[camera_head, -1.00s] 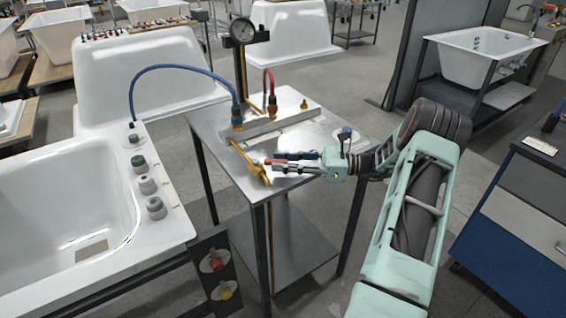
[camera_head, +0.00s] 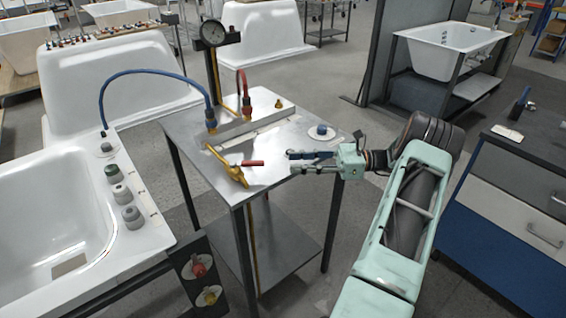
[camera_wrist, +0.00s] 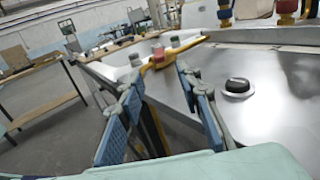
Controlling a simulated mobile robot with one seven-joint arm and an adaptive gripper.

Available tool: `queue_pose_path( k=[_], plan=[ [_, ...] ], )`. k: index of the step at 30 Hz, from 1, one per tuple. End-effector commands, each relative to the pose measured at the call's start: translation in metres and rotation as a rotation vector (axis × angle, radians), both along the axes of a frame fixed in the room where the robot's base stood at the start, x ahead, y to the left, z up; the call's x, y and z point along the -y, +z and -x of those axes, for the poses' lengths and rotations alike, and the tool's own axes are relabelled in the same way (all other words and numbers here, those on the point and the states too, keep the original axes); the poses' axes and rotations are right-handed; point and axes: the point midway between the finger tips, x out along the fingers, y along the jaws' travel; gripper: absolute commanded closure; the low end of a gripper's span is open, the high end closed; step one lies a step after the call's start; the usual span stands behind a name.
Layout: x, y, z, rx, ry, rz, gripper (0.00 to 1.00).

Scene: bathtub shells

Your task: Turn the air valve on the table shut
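A yellow valve (camera_head: 230,170) with a red handle (camera_head: 252,163) lies near the front of the metal table. The handle points right, toward my gripper. In the wrist view the yellow part (camera_wrist: 183,49) and the red handle end (camera_wrist: 158,56) show beyond my fingers. My gripper (camera_head: 292,162) is over the table's front right, to the right of the red handle, with a gap between them. In the wrist view my gripper (camera_wrist: 160,78) has its blue-padded fingers apart, with nothing between them.
A gauge (camera_head: 213,33) and blue hose (camera_head: 155,71) stand behind. A white tub (camera_head: 130,240) is at left, a blue cabinet (camera_head: 510,262) at right.

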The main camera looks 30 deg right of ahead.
Motion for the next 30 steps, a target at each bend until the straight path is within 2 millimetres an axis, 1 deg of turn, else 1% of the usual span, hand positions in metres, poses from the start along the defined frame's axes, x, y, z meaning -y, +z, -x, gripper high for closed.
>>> queue_pose_path(
  k=[3, 11, 13, 17, 20, 21, 30],
  plan=[
    [0.006, -0.001, 0.003, 0.000, 0.000, 0.001, 0.68],
    [0.008, 0.000, 0.004, -0.001, 0.001, 0.000, 0.68],
    [0.008, 0.000, 0.004, -0.002, 0.000, -0.001, 0.74],
    [0.005, 0.001, 0.007, -0.033, -0.020, -0.036, 0.88],
    [-0.002, 0.004, 0.013, -0.103, -0.061, -0.114, 0.99],
    [-0.006, 0.005, 0.015, -0.143, -0.085, -0.156, 1.00],
    [-0.036, 0.010, 0.045, -0.490, -0.289, -0.537, 1.00]
  ],
)
